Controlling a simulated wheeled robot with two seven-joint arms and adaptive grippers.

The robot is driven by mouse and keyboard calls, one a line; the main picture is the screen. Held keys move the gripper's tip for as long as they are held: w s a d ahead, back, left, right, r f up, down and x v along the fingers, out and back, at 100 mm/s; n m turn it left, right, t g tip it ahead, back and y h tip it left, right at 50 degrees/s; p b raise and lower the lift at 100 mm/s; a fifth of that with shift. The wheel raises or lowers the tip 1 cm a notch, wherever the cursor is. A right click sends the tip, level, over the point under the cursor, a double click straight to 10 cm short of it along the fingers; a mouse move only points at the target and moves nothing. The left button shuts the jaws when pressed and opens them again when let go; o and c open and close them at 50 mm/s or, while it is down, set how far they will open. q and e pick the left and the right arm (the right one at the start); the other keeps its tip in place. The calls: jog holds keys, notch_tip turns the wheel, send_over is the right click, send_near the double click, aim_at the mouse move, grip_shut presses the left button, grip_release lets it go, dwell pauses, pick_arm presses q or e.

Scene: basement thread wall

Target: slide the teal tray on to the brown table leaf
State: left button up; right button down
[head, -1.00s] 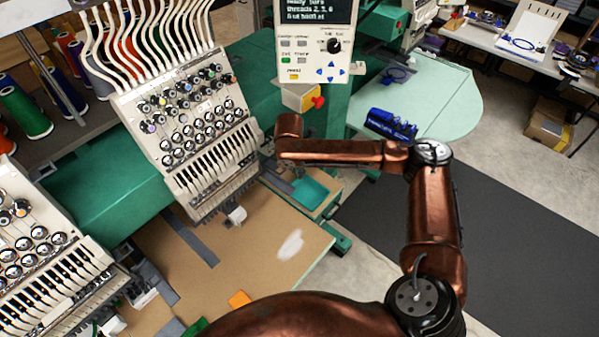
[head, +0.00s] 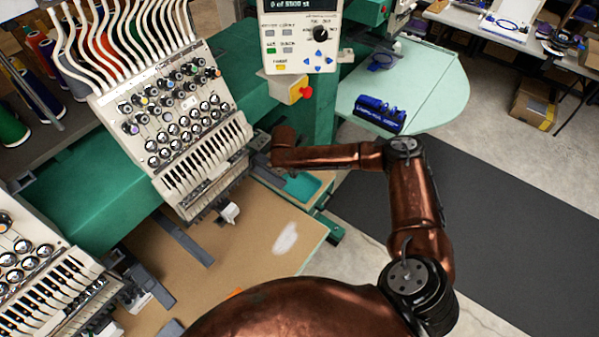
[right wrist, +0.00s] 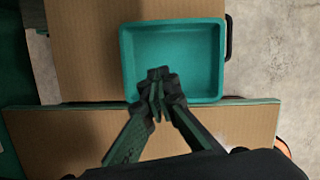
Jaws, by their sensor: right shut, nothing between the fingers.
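The teal tray (right wrist: 175,45) is a shallow rectangular tray, empty apart from my fingers over it in the right wrist view. It lies on a small brown board (right wrist: 85,50), close to the green-edged brown table leaf (right wrist: 250,122) across the bottom of that view. In the head view the tray (head: 302,186) shows partly beside the machine, at the far right end of the wide leaf (head: 255,255). My right gripper (right wrist: 158,76) is shut and empty, its tips over the tray's near part. Whether they touch it I cannot tell. My left gripper is out of view.
The embroidery machine head (head: 180,120) hangs over the table just left of the tray. A control panel (head: 302,35) stands behind. A rounded pale green table (head: 440,85) holds a blue object (head: 380,113). A dark mat (head: 500,220) covers the floor at right.

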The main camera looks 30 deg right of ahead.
aim_at(301, 173)
jog(key=x, duration=0.6)
jog(key=w+d, duration=0.2)
jog(key=shift+d+r, duration=0.1)
jog(key=shift+d, duration=0.2)
jog(key=shift+w+d, duration=0.15)
jog(key=shift+d, duration=0.15)
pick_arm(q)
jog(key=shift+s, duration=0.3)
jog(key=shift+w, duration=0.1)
pick_arm(e)
jog(key=shift+w+d, duration=0.25)
jog(key=shift+d, duration=0.15)
jog(key=w+d, duration=0.2)
jog(key=d, duration=0.1)
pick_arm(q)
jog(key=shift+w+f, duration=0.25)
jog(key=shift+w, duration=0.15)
